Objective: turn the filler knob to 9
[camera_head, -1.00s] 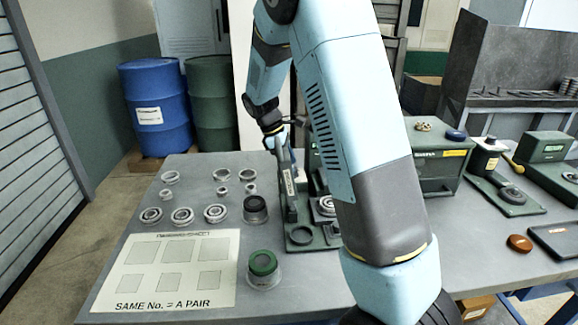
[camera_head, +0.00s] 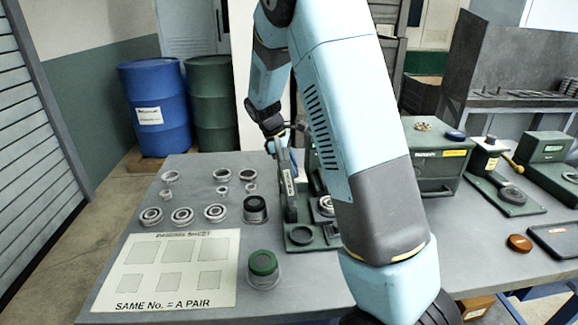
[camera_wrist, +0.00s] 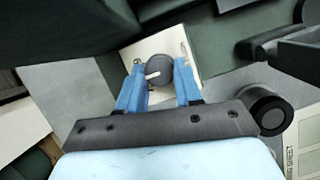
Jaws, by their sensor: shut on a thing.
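The filler knob (camera_wrist: 158,72) is a dark round knob with a white pointer mark, seen in the wrist view on a pale plate (camera_wrist: 145,49). My gripper (camera_wrist: 160,82) has its two blue fingers on either side of the knob, shut on it. The pointer mark lies roughly sideways, toward the left finger. I cannot read any numbers on the plate. In the head view my arm hides the knob, and the gripper's fingers are not clear behind the green machine (camera_head: 302,236).
Several bearing rings (camera_head: 182,216) and a matching sheet (camera_head: 135,280) lie on the grey table to the left. A black-topped cup (camera_head: 255,209) and a green-topped cup (camera_head: 263,264) stand near the machine. A green box (camera_head: 437,165) and gauges stand at right.

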